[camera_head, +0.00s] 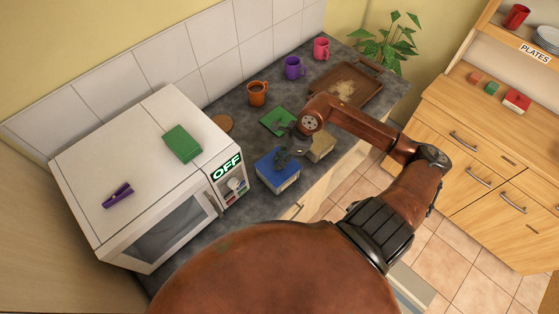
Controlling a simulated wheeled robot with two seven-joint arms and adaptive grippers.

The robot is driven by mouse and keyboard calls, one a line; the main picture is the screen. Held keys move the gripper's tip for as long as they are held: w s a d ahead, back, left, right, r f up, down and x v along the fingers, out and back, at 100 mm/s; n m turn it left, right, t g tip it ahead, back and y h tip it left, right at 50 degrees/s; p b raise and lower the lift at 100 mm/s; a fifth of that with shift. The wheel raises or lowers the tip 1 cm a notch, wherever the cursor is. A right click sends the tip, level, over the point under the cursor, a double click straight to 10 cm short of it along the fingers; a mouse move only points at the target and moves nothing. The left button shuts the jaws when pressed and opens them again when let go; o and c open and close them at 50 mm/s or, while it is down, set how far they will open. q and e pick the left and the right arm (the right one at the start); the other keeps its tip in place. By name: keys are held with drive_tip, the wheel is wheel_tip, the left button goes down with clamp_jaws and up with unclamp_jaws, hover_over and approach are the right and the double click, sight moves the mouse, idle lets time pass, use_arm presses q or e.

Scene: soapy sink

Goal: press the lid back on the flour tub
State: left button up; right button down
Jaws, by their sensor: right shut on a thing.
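A small box-shaped tub (287,184) with a blue lid (267,168) on top stands near the counter's front edge, right of the microwave; I take it for the flour tub. My right gripper (281,158) reaches down at the far edge of the blue lid and is shut on it, though the fingers partly hide the grip. I cannot tell whether the lid is seated all round. A tan box (320,147) stands just right of the gripper, partly behind it. My left gripper is not in view.
A white microwave (130,150) marked OFF bears a green block (183,144) and a purple clip (117,196). A green square (276,121) lies behind the gripper. Orange (257,94), purple (293,68) and pink (321,49) mugs and a brown tray (372,92) stand farther back.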

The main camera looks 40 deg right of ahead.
drive_tip(key=shift+f+b, duration=0.35)
drive_tip(key=shift+b, duration=0.5)
idle(1.2)
idle(0.4)
drive_tip(key=c, duration=1.8)
unclamp_jaws()
drive_tip(key=shift+o, duration=0.7)
drive_tip(key=o, duration=0.4)
drive_tip(key=shift+r, duration=0.15)
drive_tip(key=shift+r+p, duration=1.6)
drive_tip(key=shift+r, duration=1.8)
drive_tip(key=shift+c, duration=0.3)
clamp_jaws()
